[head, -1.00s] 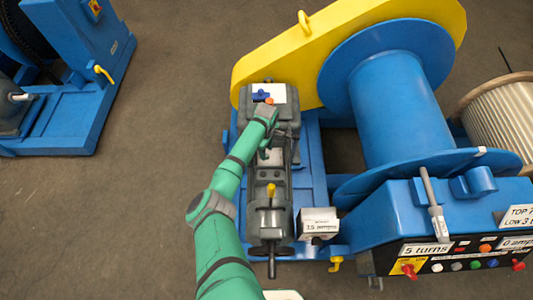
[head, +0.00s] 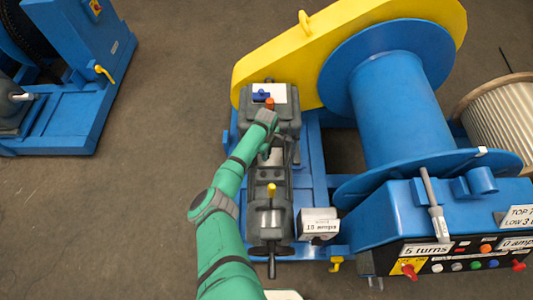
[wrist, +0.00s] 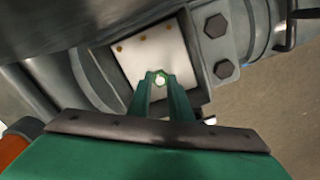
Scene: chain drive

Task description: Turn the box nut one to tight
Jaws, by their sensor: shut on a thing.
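My gripper (wrist: 160,82) is shut on a small pale nut (wrist: 160,79), seen between the green fingertips in the wrist view. It appears to be box nut one, but the fingers hide most of it. It sits in front of a pale plate (wrist: 150,52) in a grey housing. In the head view my gripper reaches down over the grey drive unit (head: 285,116); my wrist hides the nut there. Two dark hex bolts (wrist: 215,25) stand on a grey flange to the right, apart from my fingers.
A yellow chain guard (head: 290,55) and a blue drum (head: 400,105) stand behind and to the right. A handwheel (head: 270,250) is at the near end of the unit. A control panel (head: 465,255) is at lower right. Open floor (head: 110,215) lies left.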

